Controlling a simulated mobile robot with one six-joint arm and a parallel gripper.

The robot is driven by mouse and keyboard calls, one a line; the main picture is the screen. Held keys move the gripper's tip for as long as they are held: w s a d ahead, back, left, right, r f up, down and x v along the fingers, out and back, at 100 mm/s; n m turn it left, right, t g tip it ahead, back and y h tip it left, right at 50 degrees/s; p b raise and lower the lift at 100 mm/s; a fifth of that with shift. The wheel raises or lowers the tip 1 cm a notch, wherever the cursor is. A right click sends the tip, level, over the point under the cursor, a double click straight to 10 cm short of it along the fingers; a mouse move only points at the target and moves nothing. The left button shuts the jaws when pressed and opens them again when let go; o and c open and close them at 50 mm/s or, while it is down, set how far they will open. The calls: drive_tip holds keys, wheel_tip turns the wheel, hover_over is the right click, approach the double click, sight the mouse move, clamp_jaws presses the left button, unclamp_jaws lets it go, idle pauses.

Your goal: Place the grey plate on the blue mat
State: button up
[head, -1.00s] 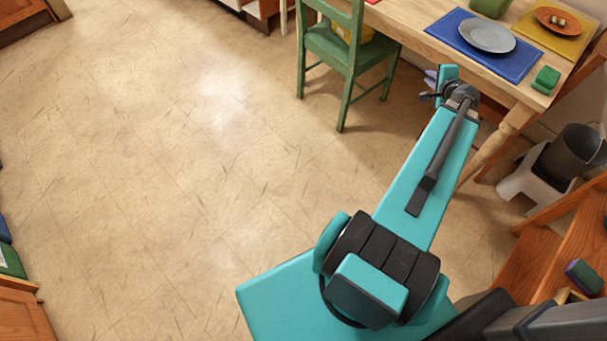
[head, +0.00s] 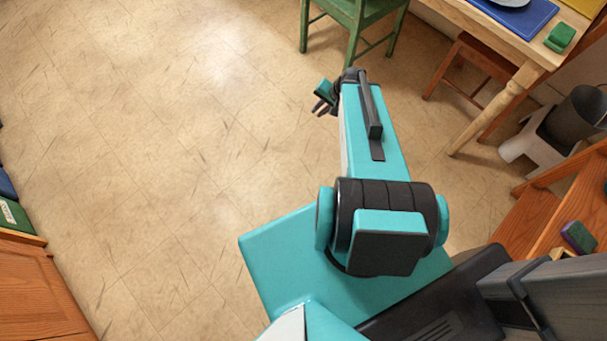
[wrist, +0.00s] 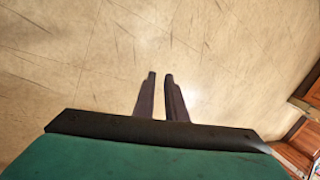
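The blue mat (head: 535,21) lies on the wooden table at the top right of the head view, cut off by the top edge. Only a sliver of the grey plate (head: 508,3) shows there, resting on the mat. My gripper (head: 321,107) is over the bare floor, left of the table and well apart from the plate. In the wrist view my gripper (wrist: 160,76) has its two dark fingers a little apart, with nothing between them but floor behind. Neither plate nor mat shows in the wrist view.
A green sponge-like block (head: 560,38) lies on the table (head: 510,50) near its corner. A green chair (head: 353,14) and a brown stool (head: 475,62) stand by the table. A dark bin (head: 577,115) and wooden steps (head: 570,215) are at right. The floor at left is clear.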

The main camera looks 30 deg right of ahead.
drive_tip(key=s+a+f+n+g, duration=0.2)
drive_tip(key=s+a+f+n, duration=0.1)
drive_tip(key=s+a, duration=0.25)
drive_tip(key=s+a+f+n+g, duration=0.2)
drive_tip(key=s+a+f+g, duration=0.15)
drive_tip(key=a, duration=0.25)
drive_tip(key=s+a+f+n+g+h, duration=0.1)
drive_tip(key=s+a+f+n+g, duration=0.1)
drive_tip(key=s, duration=0.5)
drive_tip(key=s+a+f+n+g+h, duration=0.1)
drive_tip(key=s+a+f+n, duration=0.1)
drive_tip(key=s, duration=0.5)
drive_tip(key=shift+a+f+n+g+h, duration=0.15)
drive_tip(key=shift+a+n+g+h, duration=0.25)
drive_tip(key=shift+a+n, duration=0.55)
drive_tip(key=shift+a, duration=0.1)
wheel_tip(320, 180, up, 3)
drive_tip(key=p, duration=0.2)
drive_tip(key=shift+f+p, duration=0.1)
drive_tip(key=shift+p, duration=0.3)
drive_tip(key=o, duration=0.6)
drive_tip(key=shift+c, duration=0.4)
